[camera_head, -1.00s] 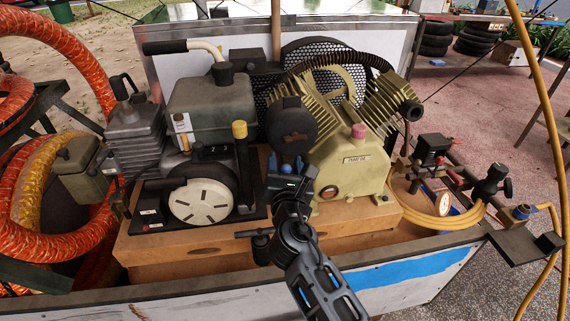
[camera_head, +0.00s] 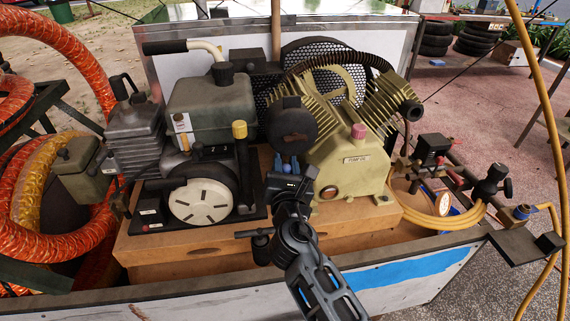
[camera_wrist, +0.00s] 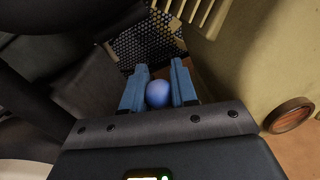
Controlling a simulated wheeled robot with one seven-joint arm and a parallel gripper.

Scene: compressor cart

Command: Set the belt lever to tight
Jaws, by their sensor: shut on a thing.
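The belt lever shows as a round blue knob (camera_wrist: 158,94) in the wrist view, between the two blue fingers. My gripper (camera_wrist: 158,88) is shut on this knob. In the head view my gripper (camera_head: 284,164) reaches into the gap between the engine (camera_head: 212,105) and the olive pump (camera_head: 350,170), just below a dark round part. The lever's shaft is hidden, and I cannot read its position or any tight mark.
A black perforated belt guard (camera_head: 318,57) stands behind the pump. The cart's front wall (camera_head: 420,268) lies under my arm. Gauges and a coiled yellow hose (camera_head: 432,222) are at the right.

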